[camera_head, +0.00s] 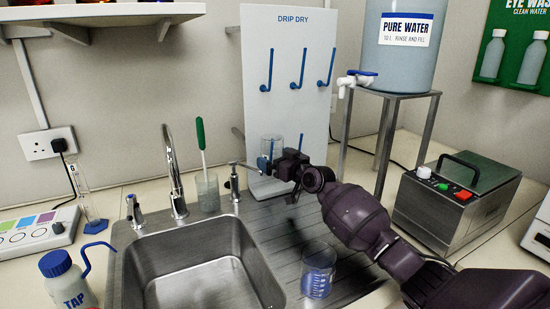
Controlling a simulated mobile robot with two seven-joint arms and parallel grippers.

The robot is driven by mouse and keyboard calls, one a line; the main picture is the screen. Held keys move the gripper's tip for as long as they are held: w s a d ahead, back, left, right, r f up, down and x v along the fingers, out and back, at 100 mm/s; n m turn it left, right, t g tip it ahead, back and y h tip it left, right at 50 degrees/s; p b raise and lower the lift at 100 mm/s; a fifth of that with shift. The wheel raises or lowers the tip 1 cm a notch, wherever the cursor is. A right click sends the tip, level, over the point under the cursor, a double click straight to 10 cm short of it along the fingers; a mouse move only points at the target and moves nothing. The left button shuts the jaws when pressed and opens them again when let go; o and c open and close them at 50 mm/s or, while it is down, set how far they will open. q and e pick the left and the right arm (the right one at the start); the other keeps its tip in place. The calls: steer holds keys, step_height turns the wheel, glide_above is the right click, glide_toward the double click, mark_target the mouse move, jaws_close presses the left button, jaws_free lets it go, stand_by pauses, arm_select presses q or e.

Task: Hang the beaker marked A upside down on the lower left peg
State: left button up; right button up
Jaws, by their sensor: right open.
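A clear glass beaker (271,147) is at the lower left of the white DRIP DRY board (293,101), where blue of a peg shows through the glass. It looks to be on that peg; its marking and which end is up are too small to tell. My right gripper (275,167) is open just in front of and below this beaker; I cannot tell whether they touch. Another glass beaker (319,268) with blue and white marking stands on the draining board (305,225); its letter is unreadable. My left gripper is out of view.
The steel sink (205,277) with its tap (173,170) lies left of the draining board. A pot with a green-handled brush (207,190) stands behind it. The water tank (400,50) on its stand and a steel box (455,200) are right. Upper pegs (301,70) are empty.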

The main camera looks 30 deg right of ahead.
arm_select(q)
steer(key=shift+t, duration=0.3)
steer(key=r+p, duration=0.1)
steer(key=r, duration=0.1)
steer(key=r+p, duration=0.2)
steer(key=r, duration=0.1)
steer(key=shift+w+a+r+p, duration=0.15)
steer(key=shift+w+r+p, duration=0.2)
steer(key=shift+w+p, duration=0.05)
arm_select(e)
steer(key=v, duration=1)
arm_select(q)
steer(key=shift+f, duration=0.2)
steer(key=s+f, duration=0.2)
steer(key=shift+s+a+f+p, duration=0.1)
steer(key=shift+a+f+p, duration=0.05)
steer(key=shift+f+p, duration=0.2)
arm_select(e)
steer(key=v, duration=1.1)
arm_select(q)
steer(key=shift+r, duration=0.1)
arm_select(e)
steer(key=shift+a+r, duration=0.15)
